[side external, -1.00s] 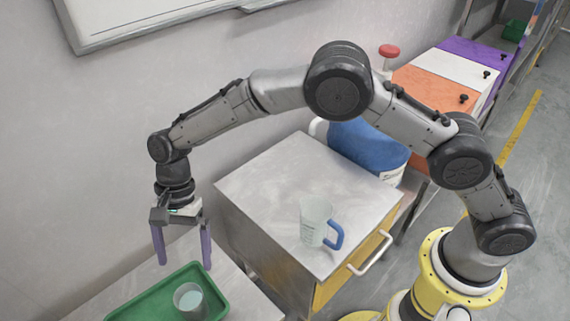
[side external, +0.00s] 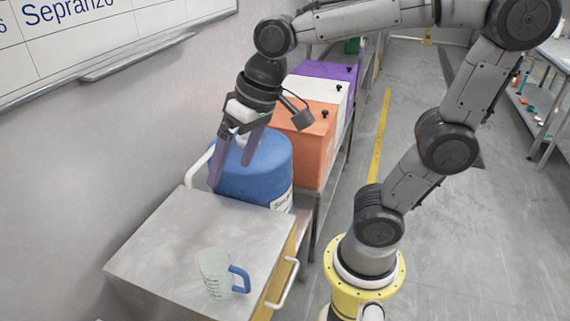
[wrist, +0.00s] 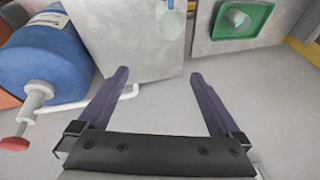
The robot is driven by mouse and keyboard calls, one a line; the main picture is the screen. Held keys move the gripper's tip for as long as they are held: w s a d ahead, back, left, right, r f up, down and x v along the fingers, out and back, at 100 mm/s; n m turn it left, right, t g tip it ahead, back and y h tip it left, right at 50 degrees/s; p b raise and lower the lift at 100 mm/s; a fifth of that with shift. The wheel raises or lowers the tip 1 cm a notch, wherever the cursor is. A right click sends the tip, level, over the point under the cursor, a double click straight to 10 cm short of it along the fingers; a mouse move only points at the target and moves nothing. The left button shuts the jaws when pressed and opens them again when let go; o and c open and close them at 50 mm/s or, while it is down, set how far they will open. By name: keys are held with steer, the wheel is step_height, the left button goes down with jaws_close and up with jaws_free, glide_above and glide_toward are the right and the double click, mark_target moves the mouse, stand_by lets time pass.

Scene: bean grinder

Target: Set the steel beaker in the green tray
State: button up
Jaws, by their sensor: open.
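The green tray (wrist: 262,20) lies on a grey metal surface at the upper right of the wrist view. The steel beaker (wrist: 236,18) stands inside it, a small grey cylinder with a pale inside. Both are outside the current side view. My gripper (side external: 231,172) is open and empty, above the far end of the steel cabinet, near the blue drum. In the wrist view its purple fingers (wrist: 160,75) are spread apart with only the wall or bare surfaces between them. The gripper is well away from the beaker and tray.
A clear measuring cup (side external: 214,273) with a blue handle stands on the steel cabinet (side external: 165,255). A blue drum (side external: 252,172) with a red-knobbed part in the wrist view (wrist: 15,143) is close to my gripper. Orange, white and purple bins (side external: 305,145) stand behind.

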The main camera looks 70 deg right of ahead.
steer(key=s+d+f+n+t+h, duration=0.1)
steer(key=s+d+f+n, duration=0.1)
steer(key=s+d, duration=0.3)
steer(key=s, duration=0.4)
steer(key=shift+d+f+t+h, duration=0.25)
steer(key=shift+d+t+h, duration=0.05)
steer(key=shift+d+t, duration=0.1)
steer(key=shift+a, duration=0.1)
stand_by(0.4)
